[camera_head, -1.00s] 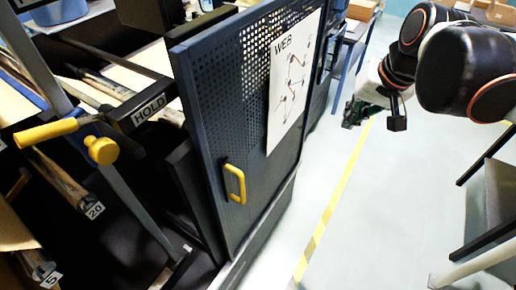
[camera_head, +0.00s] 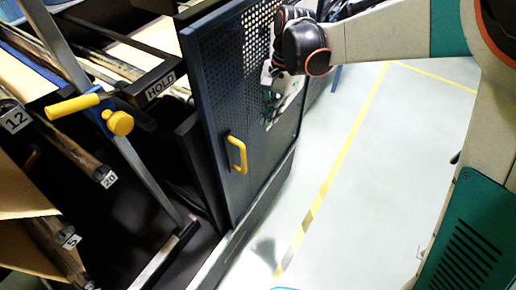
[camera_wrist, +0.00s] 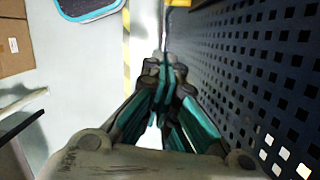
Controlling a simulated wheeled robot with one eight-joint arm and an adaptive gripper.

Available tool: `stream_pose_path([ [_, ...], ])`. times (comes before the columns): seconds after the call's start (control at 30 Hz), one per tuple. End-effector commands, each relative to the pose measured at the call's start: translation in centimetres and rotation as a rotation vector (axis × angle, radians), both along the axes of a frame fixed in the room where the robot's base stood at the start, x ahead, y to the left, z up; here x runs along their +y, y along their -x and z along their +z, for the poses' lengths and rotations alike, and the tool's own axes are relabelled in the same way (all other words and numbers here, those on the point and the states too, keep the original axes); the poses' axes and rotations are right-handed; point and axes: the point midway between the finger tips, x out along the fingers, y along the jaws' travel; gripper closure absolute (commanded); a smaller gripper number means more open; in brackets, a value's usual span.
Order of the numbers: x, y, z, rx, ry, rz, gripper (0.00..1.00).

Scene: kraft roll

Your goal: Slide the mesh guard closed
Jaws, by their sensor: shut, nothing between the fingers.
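The mesh guard (camera_head: 215,105) is a dark blue panel with small holes and a yellow handle (camera_head: 238,155) near its left edge. Left of that edge, the machine's dark interior shows. A yellow piece (camera_wrist: 180,4), apparently the handle, shows ahead at the top edge. The fingers appear clear of it.
A yellow-handled lever (camera_head: 72,106) and a HOLD label (camera_head: 160,86) are at the left, above numbered rolls. A yellow floor line (camera_head: 335,175) runs along the guard over clear pale floor. A cardboard box (camera_wrist: 14,45) and dark blue mat (camera_wrist: 85,8) show in the wrist view.

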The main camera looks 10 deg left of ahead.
Motion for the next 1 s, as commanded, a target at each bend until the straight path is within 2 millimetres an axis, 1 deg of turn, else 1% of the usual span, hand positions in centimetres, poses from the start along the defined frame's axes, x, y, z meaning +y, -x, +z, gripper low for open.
stream_pose_path([
  [0.17, 0.3, 0.5, -1.3, 0.012, 0.015, -0.018, 1.0],
  [0.27, 0.5, 0.8, -2.8, 0.012, 0.014, -0.017, 1.0],
  [0.6, 1.3, 2.1, -9.2, 0.01, 0.012, -0.016, 1.0],
  [0.67, 1.5, 2.4, -10.3, 0.01, 0.012, -0.016, 1.0],
  [0.8, 2.5, 4.2, -10.1, 0.01, 0.012, -0.014, 1.0],
  [1.0, 3.3, 5.6, -10.0, 0.009, 0.012, -0.015, 1.0],
])
